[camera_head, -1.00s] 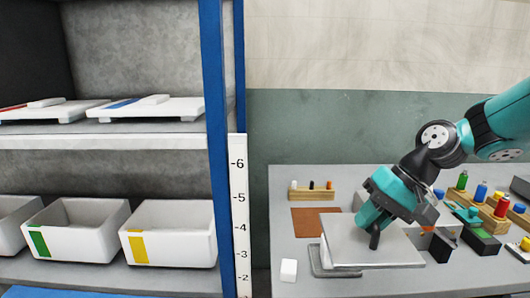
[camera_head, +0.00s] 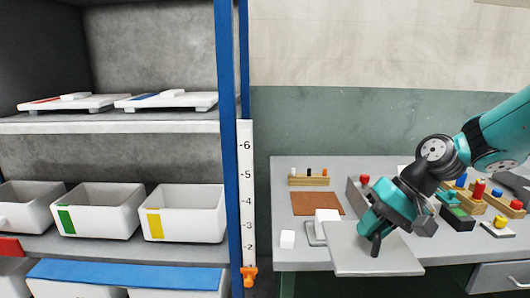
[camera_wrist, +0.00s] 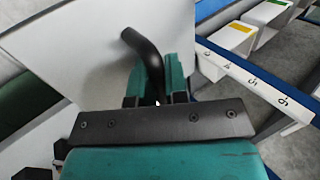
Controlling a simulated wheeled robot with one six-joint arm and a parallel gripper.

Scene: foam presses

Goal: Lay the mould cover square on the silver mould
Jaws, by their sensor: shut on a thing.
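The mould cover (camera_head: 360,262) is a flat pale grey plate with a bent black handle. My gripper (camera_head: 377,238) is shut on that handle and holds the plate out over the front part of the bench. In the wrist view the cover (camera_wrist: 75,45) fills the upper left, and the handle (camera_wrist: 146,58) runs between the fingers of my gripper (camera_wrist: 160,96). A flat silver-grey piece (camera_head: 312,234) with rounded corners lies left of the cover, partly hidden; I cannot tell surely that it is the silver mould. A white block (camera_head: 323,216) stands at it.
A brown mat (camera_head: 317,204) and wooden rack (camera_head: 309,181) lie behind. A small white cube (camera_head: 287,240) is at left. A grey unit with a red knob (camera_head: 364,179) stands behind my gripper. Racks and tools crowd the right. A shelf with bins (camera_head: 97,212) stands left.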

